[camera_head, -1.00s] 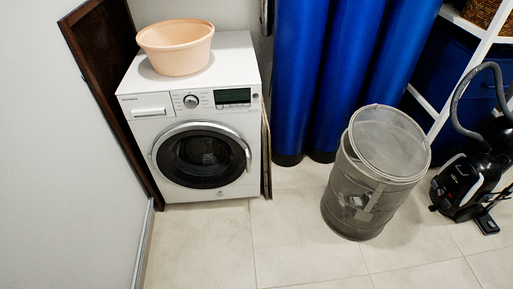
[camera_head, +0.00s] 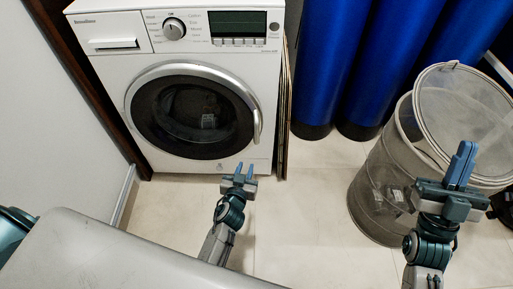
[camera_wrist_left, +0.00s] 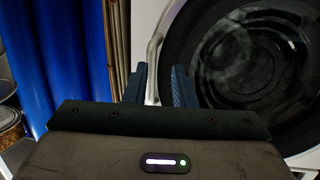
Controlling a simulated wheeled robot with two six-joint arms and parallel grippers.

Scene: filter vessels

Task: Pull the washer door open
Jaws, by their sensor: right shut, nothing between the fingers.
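The white washer (camera_head: 110,65) stands against the back wall. Its round door (camera_head: 150,85) has a silver rim and dark glass, and it appears closed. The curved silver handle (camera_head: 257,126) is on the door's right side. My left gripper (camera_head: 245,172) is open and empty, in front of and just below the handle. In the left wrist view, the handle (camera_wrist_left: 153,55) shows beyond and between the open fingers (camera_wrist_left: 160,86), with the door glass to the right; I cannot tell any contact. My right gripper (camera_head: 461,166) is shut and empty, in front of the mesh basket.
A grey mesh laundry basket (camera_head: 375,185) with its round lid (camera_head: 465,110) stands to the right. Blue cylinders (camera_head: 375,60) stand behind it. Thin panels (camera_head: 284,110) lean beside the washer's right side. A white wall (camera_head: 55,130) is close on the left. Floor between washer and basket is clear.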

